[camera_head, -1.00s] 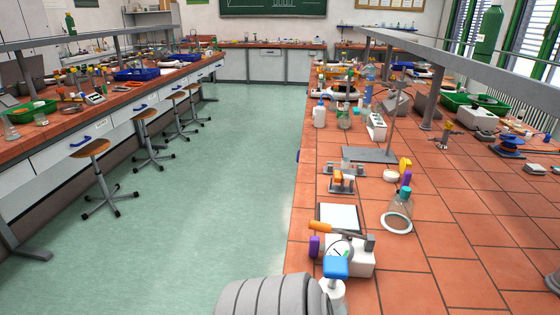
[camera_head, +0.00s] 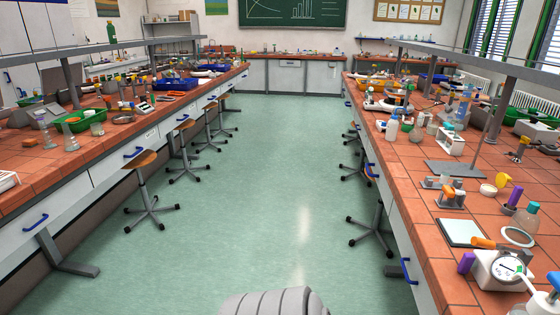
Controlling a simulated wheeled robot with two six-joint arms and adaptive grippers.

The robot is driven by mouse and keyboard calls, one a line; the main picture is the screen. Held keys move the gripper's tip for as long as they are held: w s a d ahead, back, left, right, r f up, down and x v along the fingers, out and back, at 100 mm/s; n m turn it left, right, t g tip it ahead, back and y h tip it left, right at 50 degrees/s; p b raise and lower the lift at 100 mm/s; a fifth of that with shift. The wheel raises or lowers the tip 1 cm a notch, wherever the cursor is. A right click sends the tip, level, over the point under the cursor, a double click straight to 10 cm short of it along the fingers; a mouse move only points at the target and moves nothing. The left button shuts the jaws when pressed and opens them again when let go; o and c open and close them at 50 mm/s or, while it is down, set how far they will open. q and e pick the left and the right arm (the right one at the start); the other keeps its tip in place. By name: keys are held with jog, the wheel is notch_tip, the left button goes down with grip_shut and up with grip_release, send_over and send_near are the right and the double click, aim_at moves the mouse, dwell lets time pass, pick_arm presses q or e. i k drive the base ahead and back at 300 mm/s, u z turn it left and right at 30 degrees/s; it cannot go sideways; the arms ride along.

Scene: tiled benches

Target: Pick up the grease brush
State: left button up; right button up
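I cannot pick out a grease brush for sure among the small items on the benches. An orange-handled item (camera_head: 484,243) lies by a white device with a round dial (camera_head: 498,272) near the front end of the right bench (camera_head: 440,271); it is too small to tell what it is. Neither of my grippers shows in the head view, so I cannot see what they hold.
A long left bench (camera_head: 32,160) bears glassware and a green tray (camera_head: 72,123). Several stools stand along the benches, one with a wooden seat (camera_head: 140,160) at the left and one (camera_head: 372,240) by the right bench. The green floor (camera_head: 270,190) between is clear.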

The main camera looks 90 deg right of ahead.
aim_at(516, 194)
jog(key=u, duration=3.35)
jog(key=k, duration=2.9)
jog(key=u, duration=2)
